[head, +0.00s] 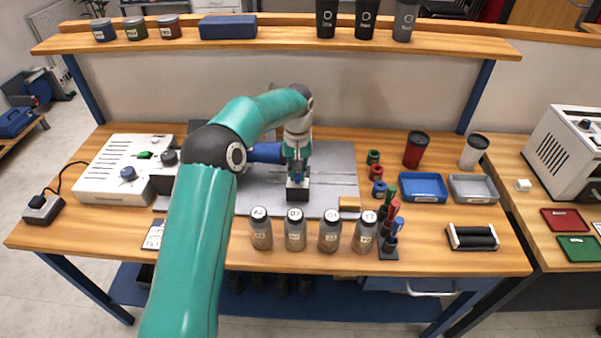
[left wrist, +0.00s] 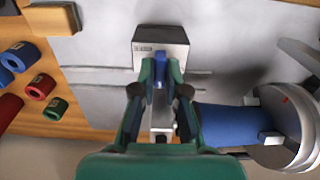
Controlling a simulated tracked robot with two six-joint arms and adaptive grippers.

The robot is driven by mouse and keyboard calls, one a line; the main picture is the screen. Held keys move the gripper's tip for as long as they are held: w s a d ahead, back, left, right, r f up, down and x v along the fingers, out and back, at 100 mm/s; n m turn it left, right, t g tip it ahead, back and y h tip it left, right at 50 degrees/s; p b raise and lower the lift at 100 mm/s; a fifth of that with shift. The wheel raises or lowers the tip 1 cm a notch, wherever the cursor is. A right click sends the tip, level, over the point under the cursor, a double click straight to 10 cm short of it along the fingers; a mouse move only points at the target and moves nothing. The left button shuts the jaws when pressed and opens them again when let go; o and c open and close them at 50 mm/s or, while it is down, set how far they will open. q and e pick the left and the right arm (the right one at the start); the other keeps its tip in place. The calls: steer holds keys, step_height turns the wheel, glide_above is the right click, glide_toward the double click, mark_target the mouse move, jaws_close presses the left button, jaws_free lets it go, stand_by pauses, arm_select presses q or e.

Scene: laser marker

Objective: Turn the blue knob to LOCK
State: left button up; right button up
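The blue knob (left wrist: 159,72) is a narrow upright grip on a small block (left wrist: 160,43) with a silver top and a dark labelled front. The block (head: 298,194) stands on the grey plate (head: 332,178) at the middle of the bench in the head view. My left gripper (left wrist: 160,68) points down over the block, with one finger on each side of the knob. The fingers appear closed on it, with little or no gap. In the head view my left gripper (head: 298,170) hides most of the knob. The label is too small to read. My right gripper is not in view.
A blue cylinder (left wrist: 237,122) with a silver chuck (left wrist: 288,125) lies close beside my left gripper. A small wooden block (head: 349,203) sits on the plate's right front. Several labelled jars (head: 295,234) line the bench front. A white control box (head: 118,180) stands left.

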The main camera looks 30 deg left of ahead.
arm_select(q)
steer(key=o, duration=0.5)
steer(key=shift+w+r, duration=0.15)
steer(key=shift+c, duration=0.2)
step_height(320, 180, up, 12)
stand_by(0.4)
step_height(320, 180, up, 7)
steer(key=p, duration=0.8)
glide_above(298, 174)
